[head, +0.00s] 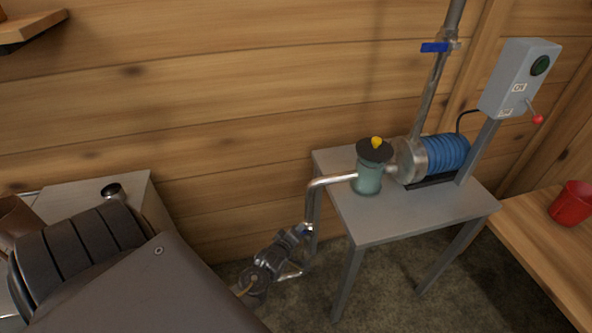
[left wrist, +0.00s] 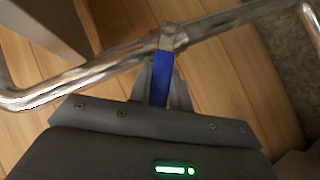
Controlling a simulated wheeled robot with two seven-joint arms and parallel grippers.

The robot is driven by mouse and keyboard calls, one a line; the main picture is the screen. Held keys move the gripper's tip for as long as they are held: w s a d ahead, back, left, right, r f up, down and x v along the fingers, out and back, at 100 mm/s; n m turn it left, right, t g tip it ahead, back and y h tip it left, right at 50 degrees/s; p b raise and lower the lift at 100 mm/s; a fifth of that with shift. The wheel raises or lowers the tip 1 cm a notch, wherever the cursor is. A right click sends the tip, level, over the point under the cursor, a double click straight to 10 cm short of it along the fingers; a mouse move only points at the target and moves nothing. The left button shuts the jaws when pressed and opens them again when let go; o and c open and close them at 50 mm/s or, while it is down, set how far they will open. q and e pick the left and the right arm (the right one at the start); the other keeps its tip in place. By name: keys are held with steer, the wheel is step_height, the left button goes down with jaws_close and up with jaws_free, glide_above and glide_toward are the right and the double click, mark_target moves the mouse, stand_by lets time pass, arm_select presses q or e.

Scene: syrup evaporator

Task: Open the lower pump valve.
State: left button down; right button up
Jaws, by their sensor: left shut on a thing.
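The lower pump valve sits on a shiny metal pipe (left wrist: 95,72) in the left wrist view. Its blue lever (left wrist: 161,75) sticks out across the pipe, roughly at right angles to it, toward my gripper. My left gripper (left wrist: 160,90) is shut on the lever, with a finger on each side. In the head view my left gripper (head: 292,240) is beside the bent pipe (head: 313,205), low and left of the pump table. The lower lever is hidden there by my gripper. My right gripper is not in view.
A grey table (head: 385,222) carries a blue-finned pump motor (head: 447,154) and a teal canister (head: 368,177). Another blue-handled valve (head: 434,47) is on the upright pipe above. A switch box (head: 519,78) stands right. A red cup (head: 573,202) is on a wooden bench.

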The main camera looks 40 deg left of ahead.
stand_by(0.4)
arm_select(q)
steer(key=c, duration=1.3)
jaws_free()
steer(key=v, duration=1)
steer(key=shift+s+d+r+p, duration=0.15)
steer(key=shift+s+r+p, duration=0.1)
steer(key=shift+p, duration=0.1)
